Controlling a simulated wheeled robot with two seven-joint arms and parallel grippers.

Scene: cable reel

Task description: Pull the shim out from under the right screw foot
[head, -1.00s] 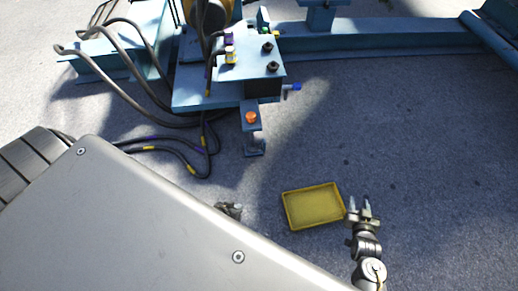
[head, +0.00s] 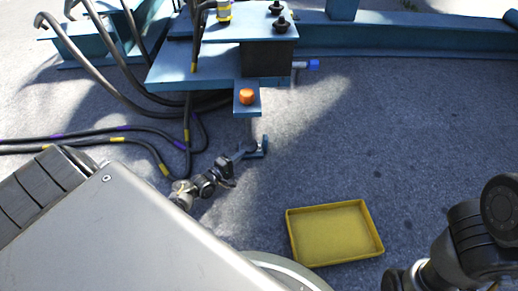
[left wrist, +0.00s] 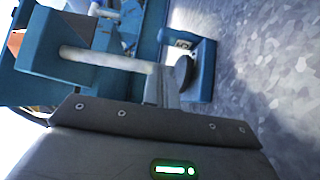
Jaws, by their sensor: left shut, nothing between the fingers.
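The right screw foot has an orange cap (head: 246,97) on a blue bracket, with a pale threaded rod (left wrist: 105,60) below it. The rod ends in a dark round pad (left wrist: 185,72). A blue plate with a raised end (left wrist: 204,72) lies at the pad; it looks like the shim, and it also shows in the head view (head: 264,147). My left gripper (head: 240,155) is shut and empty, its tips close beside the rod's lower end and the plate. I cannot tell whether they touch. My right gripper is out of view; only my right arm shows at lower right.
A yellow tray (head: 333,232) lies on the grey floor right of the foot. The blue reel frame (head: 222,68) stands behind, with a blue-tipped pin (head: 312,64) at its right. Black cables (head: 90,133) run along the left.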

